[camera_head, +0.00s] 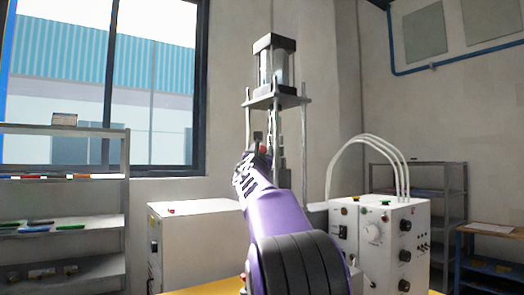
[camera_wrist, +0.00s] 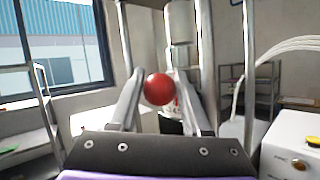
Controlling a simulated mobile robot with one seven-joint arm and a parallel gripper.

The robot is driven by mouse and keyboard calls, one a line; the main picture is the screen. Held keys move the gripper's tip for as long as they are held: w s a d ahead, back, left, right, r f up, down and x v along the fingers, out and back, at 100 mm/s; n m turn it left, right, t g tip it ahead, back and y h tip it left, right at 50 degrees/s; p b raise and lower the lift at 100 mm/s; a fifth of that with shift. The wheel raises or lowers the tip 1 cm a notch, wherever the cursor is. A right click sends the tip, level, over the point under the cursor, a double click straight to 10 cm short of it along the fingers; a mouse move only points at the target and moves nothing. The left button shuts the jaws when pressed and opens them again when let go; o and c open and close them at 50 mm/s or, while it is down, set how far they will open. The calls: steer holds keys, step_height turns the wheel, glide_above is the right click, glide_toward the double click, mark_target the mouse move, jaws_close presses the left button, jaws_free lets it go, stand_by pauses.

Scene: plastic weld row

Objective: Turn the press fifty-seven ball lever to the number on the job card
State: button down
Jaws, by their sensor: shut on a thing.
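The press (camera_head: 276,98) stands behind my arm, with a dark-capped cylinder on top and a plate on upright rods. Its red ball lever end (camera_wrist: 158,88) shows in the middle of the wrist view. My gripper (camera_wrist: 161,84) is shut on the red ball, one grey finger on each side of it. In the head view the red ball (camera_head: 263,150) shows small at the end of my purple arm, which hides the lower press. The lever's scale and numbers are hidden or too small to read. I cannot make out a job card.
A white control box (camera_head: 376,262) with knobs and white hoses stands right of my arm. A white cabinet (camera_head: 190,235) stands to the left. Grey shelves (camera_head: 128,205) stand at far left, and a dark rack and blue-framed desk (camera_head: 495,243) at right.

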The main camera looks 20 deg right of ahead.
steer(key=shift+w+a+f, duration=0.1)
steer(key=shift+w+f, duration=0.2)
steer(key=shift+f, duration=0.25)
steer(key=c, duration=0.6)
jaws_free()
steer(key=shift+o, duration=1.2)
steer(key=shift+w, duration=0.15)
steer(key=shift+s+r, duration=0.2)
steer(key=shift+r, duration=0.05)
